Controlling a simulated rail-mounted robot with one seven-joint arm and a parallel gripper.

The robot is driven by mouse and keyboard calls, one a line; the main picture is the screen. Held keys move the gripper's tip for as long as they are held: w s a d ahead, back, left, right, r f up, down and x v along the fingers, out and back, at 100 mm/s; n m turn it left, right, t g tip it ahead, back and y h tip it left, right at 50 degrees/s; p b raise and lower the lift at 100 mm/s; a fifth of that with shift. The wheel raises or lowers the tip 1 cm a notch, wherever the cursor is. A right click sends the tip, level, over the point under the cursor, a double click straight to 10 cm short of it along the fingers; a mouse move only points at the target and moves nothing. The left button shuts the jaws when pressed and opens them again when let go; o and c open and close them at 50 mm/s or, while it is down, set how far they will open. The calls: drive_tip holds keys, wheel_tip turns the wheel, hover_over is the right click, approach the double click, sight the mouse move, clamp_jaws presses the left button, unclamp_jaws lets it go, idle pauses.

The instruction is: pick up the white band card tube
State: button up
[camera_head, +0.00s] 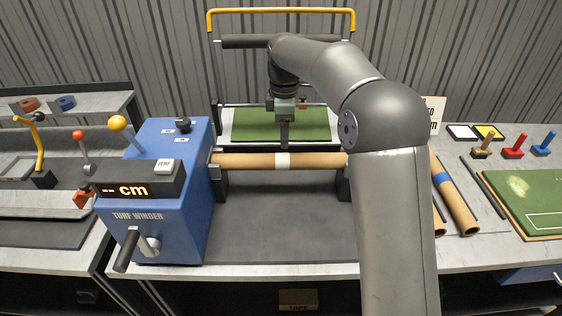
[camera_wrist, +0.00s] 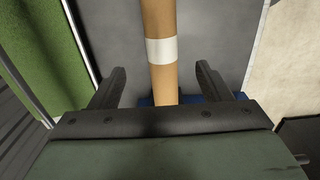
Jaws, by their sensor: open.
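The white band card tube (camera_head: 250,161) is a brown tube with a white band around its middle. In the head view it lies level across the turf winder, from the blue housing on the left to a dark support on the right. My gripper (camera_head: 284,140) is above the tube at the white band. In the wrist view the tube (camera_wrist: 161,50) runs between the two open fingers of my gripper (camera_wrist: 161,82), with clear gaps on both sides. The white band lies just beyond the fingertips. My arm hides the tube's right end in the head view.
The blue turf winder (camera_head: 160,205) has a crank, a yellow-knobbed lever and a display reading "-- cm". Green turf (camera_head: 248,126) lies behind the tube. A blue band card tube (camera_head: 455,195) lies to the right, beside stamps and a green board. The dark mat (camera_head: 270,225) in front is clear.

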sight(282, 155)
wheel_tip(282, 155, down, 5)
drive_tip(key=shift+r+p, duration=0.1)
drive_tip(key=shift+p, duration=0.2)
drive_tip(key=shift+s+a+f+p, duration=0.1)
drive_tip(key=shift+f+p, duration=0.3)
drive_tip(key=shift+f, duration=0.95)
drive_tip(key=shift+s+a+f+p, duration=0.1)
drive_tip(key=shift+f+p, duration=0.3)
drive_tip(key=shift+f, duration=0.9)
drive_tip(key=c, duration=1.2)
